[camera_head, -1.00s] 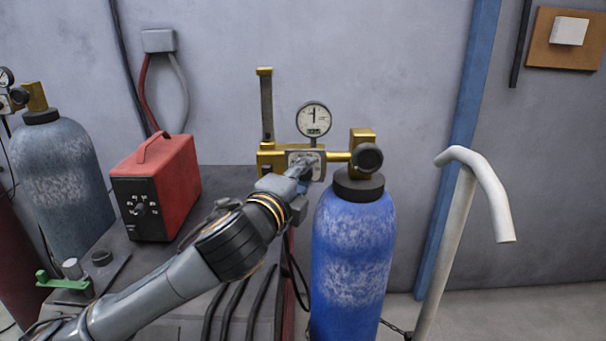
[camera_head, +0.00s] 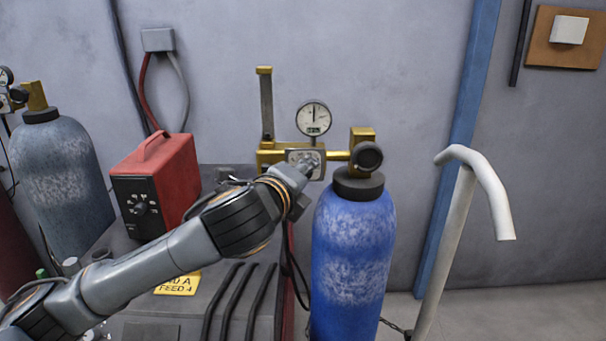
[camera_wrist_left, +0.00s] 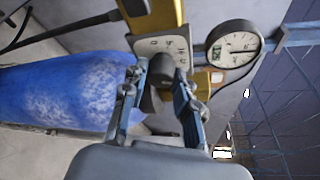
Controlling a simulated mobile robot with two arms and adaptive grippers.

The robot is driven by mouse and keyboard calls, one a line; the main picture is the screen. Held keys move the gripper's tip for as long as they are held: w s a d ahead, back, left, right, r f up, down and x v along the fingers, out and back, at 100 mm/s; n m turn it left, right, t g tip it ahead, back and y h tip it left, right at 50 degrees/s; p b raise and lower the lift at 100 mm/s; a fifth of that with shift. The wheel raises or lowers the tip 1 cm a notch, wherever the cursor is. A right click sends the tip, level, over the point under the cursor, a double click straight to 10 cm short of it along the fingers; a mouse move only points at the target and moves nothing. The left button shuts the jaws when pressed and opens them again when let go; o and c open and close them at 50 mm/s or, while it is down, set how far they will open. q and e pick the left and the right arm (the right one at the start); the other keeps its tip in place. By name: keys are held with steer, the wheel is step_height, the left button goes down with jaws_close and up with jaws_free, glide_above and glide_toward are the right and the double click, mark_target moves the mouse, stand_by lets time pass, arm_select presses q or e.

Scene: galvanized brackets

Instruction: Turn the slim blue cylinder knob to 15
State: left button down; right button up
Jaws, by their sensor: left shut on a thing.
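The slim blue cylinder (camera_head: 353,250) stands upright at the middle right in the head view and lies sideways at the left of the left wrist view (camera_wrist_left: 60,92). A brass regulator (camera_head: 270,158) sits at its top, with a round gauge (camera_head: 313,118) and a pale scale plate (camera_head: 318,172). The dark knob (camera_wrist_left: 160,72) is in front of the scale plate (camera_wrist_left: 180,48) in the left wrist view. My left gripper (camera_wrist_left: 158,92) is shut on the knob, one finger on each side. It hides most of the knob in the head view. My right gripper is not in view.
A red box (camera_head: 155,185) stands on the dark machine top left of the cylinder. A grey-blue cylinder (camera_head: 60,180) stands at far left. A white bent handle (camera_head: 470,190) rises right of the blue cylinder. Dark cables hang beside the machine.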

arm_select(q)
steer(key=c, duration=1)
jaws_free()
steer(key=v, duration=1.2)
steer(key=shift+w, duration=0.1)
